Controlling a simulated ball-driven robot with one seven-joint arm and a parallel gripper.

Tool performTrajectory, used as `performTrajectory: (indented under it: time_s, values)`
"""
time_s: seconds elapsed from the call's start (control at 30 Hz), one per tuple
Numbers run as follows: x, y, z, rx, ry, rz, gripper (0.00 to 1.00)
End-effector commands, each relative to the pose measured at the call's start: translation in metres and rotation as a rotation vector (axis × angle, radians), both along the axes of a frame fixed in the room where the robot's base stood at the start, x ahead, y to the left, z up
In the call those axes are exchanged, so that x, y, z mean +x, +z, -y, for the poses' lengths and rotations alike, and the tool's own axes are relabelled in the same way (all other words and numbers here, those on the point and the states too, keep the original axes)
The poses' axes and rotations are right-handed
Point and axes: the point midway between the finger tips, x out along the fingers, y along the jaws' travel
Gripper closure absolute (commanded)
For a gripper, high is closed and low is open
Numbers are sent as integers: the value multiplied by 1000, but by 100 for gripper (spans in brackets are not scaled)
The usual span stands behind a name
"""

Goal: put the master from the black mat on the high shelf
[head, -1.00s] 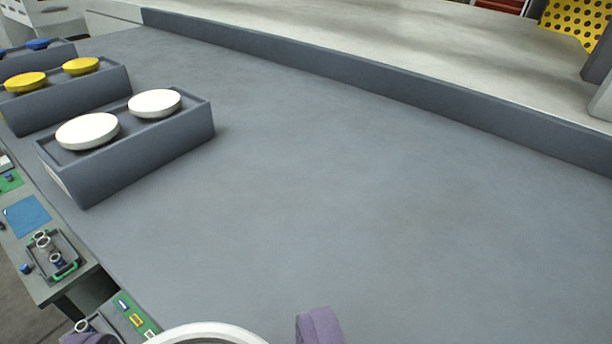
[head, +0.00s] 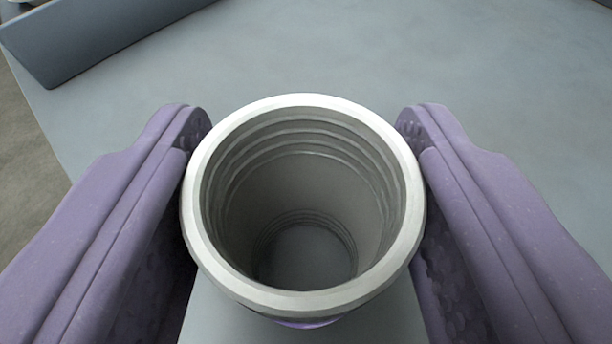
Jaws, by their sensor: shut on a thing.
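The master (head: 303,300) is a hollow metal cylinder with a bright rim and a ridged inner wall. In the head view it is in the middle, its open mouth facing the camera. My gripper (head: 303,200) has two purple fingers, one on each side of the cylinder, and is shut on it. A grey shelf surface (head: 330,45) lies beyond and below the cylinder. I cannot tell whether the cylinder's base touches it, as its lower part is hidden. The black mat is not in view.
A dark grey block or tray wall (head: 100,45) stands at the upper left on the surface. The surface's left edge drops to a brown floor (head: 30,150). The surface behind and to the right of the cylinder is clear.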

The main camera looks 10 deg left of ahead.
Motion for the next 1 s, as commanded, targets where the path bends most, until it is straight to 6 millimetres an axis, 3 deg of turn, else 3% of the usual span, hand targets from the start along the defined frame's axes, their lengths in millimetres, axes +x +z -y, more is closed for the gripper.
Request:
performTrajectory:
  time_s: [0.07, 0.1, 0.2, 0.57, 1.0]
  values:
    - [0, -2, 0, 0, 0, 1, 90]
    - [0, -2, 0, 0, 0, 0, 37]
    - [0, -2, 0, 0, 0, 0, 18]
    - [-2, 2, 1, 0, -1, 1, 18]
    - [-88, 32, 17, -1, -2, 2, 18]
